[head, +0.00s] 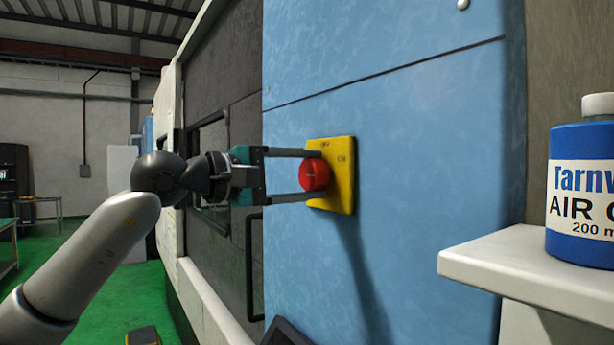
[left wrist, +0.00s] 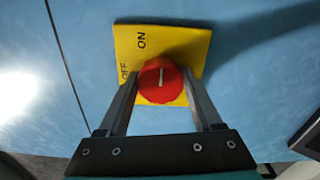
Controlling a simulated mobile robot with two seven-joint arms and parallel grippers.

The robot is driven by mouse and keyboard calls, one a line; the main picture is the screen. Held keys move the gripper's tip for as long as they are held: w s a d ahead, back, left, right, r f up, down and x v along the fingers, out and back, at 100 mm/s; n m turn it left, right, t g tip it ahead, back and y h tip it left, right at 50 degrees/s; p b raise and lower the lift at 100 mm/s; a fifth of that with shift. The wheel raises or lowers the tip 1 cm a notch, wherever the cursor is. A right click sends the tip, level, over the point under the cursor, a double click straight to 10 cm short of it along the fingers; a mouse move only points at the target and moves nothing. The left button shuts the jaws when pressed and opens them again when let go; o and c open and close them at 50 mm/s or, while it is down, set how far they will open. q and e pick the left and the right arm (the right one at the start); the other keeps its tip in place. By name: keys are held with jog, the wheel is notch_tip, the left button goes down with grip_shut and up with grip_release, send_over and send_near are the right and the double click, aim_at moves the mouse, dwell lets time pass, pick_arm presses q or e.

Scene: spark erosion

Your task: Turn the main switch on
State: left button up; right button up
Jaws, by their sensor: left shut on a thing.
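The main switch is a red round knob (head: 315,174) on a yellow plate (head: 345,185) fixed to the blue machine panel. The plate carries OFF and ON labels. My left gripper (head: 315,176) reaches in from the left and is shut on the red knob, one finger above and one below it in the head view. In the left wrist view the knob (left wrist: 160,82) sits between the two fingertips. A pale line on its face points roughly up the picture; the ON and OFF labels on the plate (left wrist: 185,42) lie up and to the left. My right gripper is not in view.
A white shelf (head: 500,262) at the right holds a blue and white air bottle (head: 582,190). The blue panel (head: 430,130) is clear around the plate. A dark screen-like edge (head: 287,332) shows below. Green floor (head: 110,300) lies at the left.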

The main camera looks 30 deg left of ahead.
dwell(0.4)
pick_arm(q)
jog(key=o, duration=1.4)
jog(key=shift+b+v, duration=4.2)
jog(key=shift+v, duration=3.45)
jog(key=shift+a, duration=0.1)
